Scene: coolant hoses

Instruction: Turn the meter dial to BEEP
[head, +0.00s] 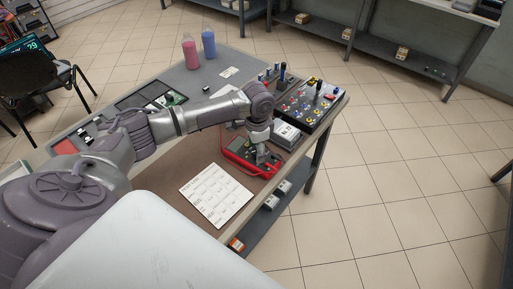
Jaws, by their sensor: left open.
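The red multimeter (236,160) with a dark face lies near the right edge of the table. My left arm reaches in from the left, and my left gripper (264,156) points down over the meter's right part. It is open, with its fingers at or just above the meter face. The dial and its markings are hidden by the gripper or too small to read. I cannot tell whether the fingers touch the dial. My right gripper is not in view.
A printed sheet (216,194) lies in front of the meter. A grey box (287,134) and a tray of connectors (310,104) stand behind it. Pink (190,53) and blue (208,43) bottles stand at the table's far end.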

